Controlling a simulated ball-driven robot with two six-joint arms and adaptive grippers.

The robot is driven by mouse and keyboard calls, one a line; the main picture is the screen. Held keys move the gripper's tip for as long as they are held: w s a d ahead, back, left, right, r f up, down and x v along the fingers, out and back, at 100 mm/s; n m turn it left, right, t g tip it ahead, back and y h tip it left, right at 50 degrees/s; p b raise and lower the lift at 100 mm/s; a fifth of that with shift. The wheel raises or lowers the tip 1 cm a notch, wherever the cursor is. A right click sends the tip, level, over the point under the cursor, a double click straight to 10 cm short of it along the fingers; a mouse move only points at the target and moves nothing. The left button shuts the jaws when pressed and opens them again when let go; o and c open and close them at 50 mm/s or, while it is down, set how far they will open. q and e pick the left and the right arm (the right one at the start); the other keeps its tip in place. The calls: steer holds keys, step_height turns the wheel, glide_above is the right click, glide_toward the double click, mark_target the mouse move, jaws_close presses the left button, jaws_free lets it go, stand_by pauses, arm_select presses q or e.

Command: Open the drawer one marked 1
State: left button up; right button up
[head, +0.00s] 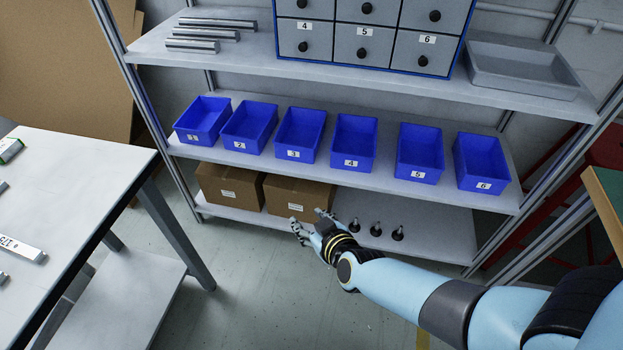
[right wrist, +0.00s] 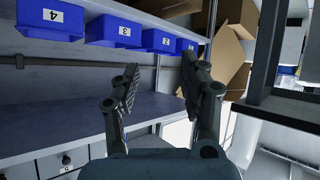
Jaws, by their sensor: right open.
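The drawer cabinet (head: 392,35), grey fronts in a blue frame, stands on the upper shelf at the top of the head view. Its lower drawers carry labels 4, 5 and 6 above black knobs. The row above is cut off by the picture edge, so its labels are hidden and no drawer marked 1 can be read. Drawer fronts with knobs (right wrist: 66,160) show at the lower left of the right wrist view. My right gripper (head: 307,220) is open and empty, well below the cabinet, near the bottom shelf. My left gripper is not in view.
Several blue bins (head: 352,143) with number labels fill the middle shelf. Cardboard boxes (head: 232,188) and dark screwdriver-like pieces (head: 376,229) stand on the bottom shelf. A grey tray (head: 520,75) and metal bars (head: 205,34) flank the cabinet. A white table (head: 90,165) stands left.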

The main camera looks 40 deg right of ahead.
steer(key=shift+s+f, duration=0.2)
stand_by(0.5)
